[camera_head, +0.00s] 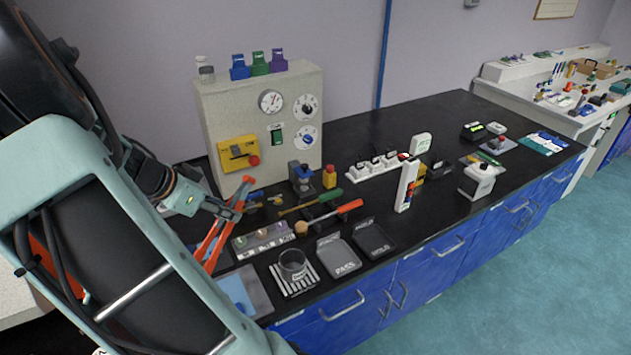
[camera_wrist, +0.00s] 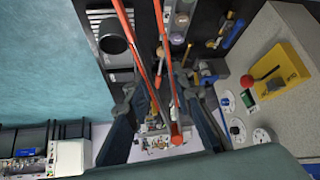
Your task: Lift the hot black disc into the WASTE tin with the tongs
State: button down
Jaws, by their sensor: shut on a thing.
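My gripper (camera_head: 236,208) is shut on the orange-red tongs (camera_head: 213,246), at the left end of the black bench. The tongs slope, with their legs pointing down and left in the head view. In the wrist view my gripper (camera_wrist: 163,92) has the tongs (camera_wrist: 154,50) between its fingers, with the two legs reaching up out of the picture. The grey, open-topped WASTE tin (camera_head: 293,262) stands on a striped mat, to the right of the tongs. It also shows in the wrist view (camera_wrist: 113,37). I cannot make out the black disc in either view; the tong tips are not clear.
The PASS tray (camera_head: 339,269) and HOLD tray (camera_head: 374,251) lie right of the tin. A grey strip with round samples (camera_head: 262,250) lies behind it. A red-handled tool (camera_head: 342,210) and the beige rheometer (camera_head: 225,103) are further back.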

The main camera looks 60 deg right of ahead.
jog(key=w+a+r+n+t+y, duration=0.1)
jog(key=w+a+r+n+t, duration=0.1)
jog(key=a, duration=0.7)
jog(key=w+a+r+n+t+y, duration=0.2)
jog(key=w+a+n+t, duration=0.2)
jog(key=a+n, duration=0.5)
jog(key=w+a+r+n+t+y, duration=0.2)
jog(key=w+a+n, duration=0.4)
jog(key=a, duration=0.5)
jog(key=shift+w+r+t, duration=0.4)
jog(key=shift+r, duration=0.1)
jog(key=shift+d, duration=0.25)
